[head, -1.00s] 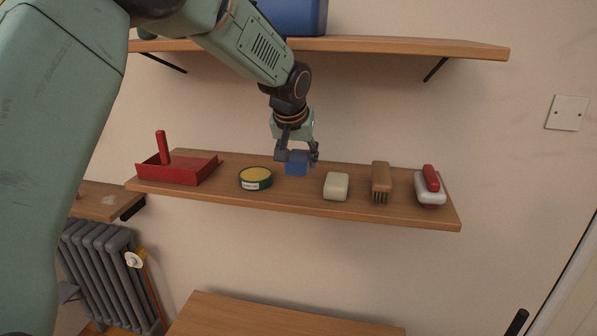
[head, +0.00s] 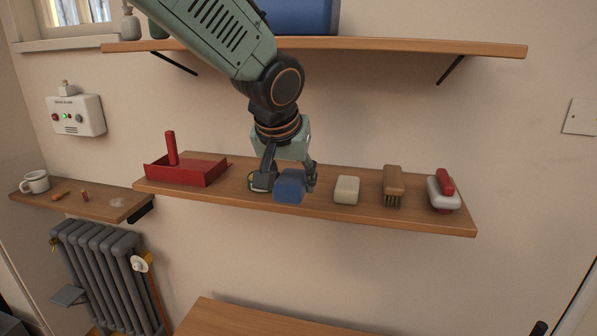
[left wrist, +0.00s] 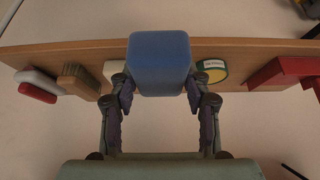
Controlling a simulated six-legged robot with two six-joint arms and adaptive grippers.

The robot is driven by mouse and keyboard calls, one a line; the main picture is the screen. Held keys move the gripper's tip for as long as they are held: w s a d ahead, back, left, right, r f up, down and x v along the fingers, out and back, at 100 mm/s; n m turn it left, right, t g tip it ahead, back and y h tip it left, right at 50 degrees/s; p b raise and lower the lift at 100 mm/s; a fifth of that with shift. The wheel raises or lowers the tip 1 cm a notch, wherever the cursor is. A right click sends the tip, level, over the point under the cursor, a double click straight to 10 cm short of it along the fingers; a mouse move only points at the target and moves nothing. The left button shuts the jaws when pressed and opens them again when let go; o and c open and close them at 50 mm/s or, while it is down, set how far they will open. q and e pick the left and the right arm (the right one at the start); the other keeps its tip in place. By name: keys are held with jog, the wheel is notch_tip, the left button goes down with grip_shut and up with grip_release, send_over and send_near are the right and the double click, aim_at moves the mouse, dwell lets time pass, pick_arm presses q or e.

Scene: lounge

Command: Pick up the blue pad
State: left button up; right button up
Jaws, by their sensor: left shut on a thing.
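The blue pad (head: 289,187) is a small blue block. My left gripper (head: 290,178) is shut on it, one finger on each side. In the left wrist view the pad (left wrist: 160,62) sits between the two fingertips (left wrist: 160,88), with the shelf behind it. In the head view the pad covers part of the shelf (head: 330,211) and of a round tin. It looks held out toward me from the shelf; the gap cannot be measured. My right gripper does not show.
On the shelf are a red tray with a handle (head: 187,172), the round green tin (head: 258,183), a white block (head: 346,190), a brown brush (head: 393,185) and a red-and-white brush (head: 444,191). An upper shelf (head: 400,47) hangs above. A table (head: 270,320) stands below.

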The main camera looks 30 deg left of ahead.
aim_at(287, 185)
pick_arm(q)
jog(key=s, duration=0.1)
jog(key=s+p, duration=0.1)
jog(key=s+d+p, duration=0.1)
jog(key=shift+s+r, duration=0.25)
jog(key=shift+s, duration=0.05)
jog(key=shift+s+d+f+p, duration=0.15)
jog(key=shift+s+p, duration=0.6)
jog(key=shift+p, duration=0.5)
jog(key=shift+s+d, duration=0.15)
jog(key=shift+s, duration=0.2)
jog(key=o, duration=0.5)
jog(key=shift+w+f, duration=0.1)
jog(key=c, duration=0.5)
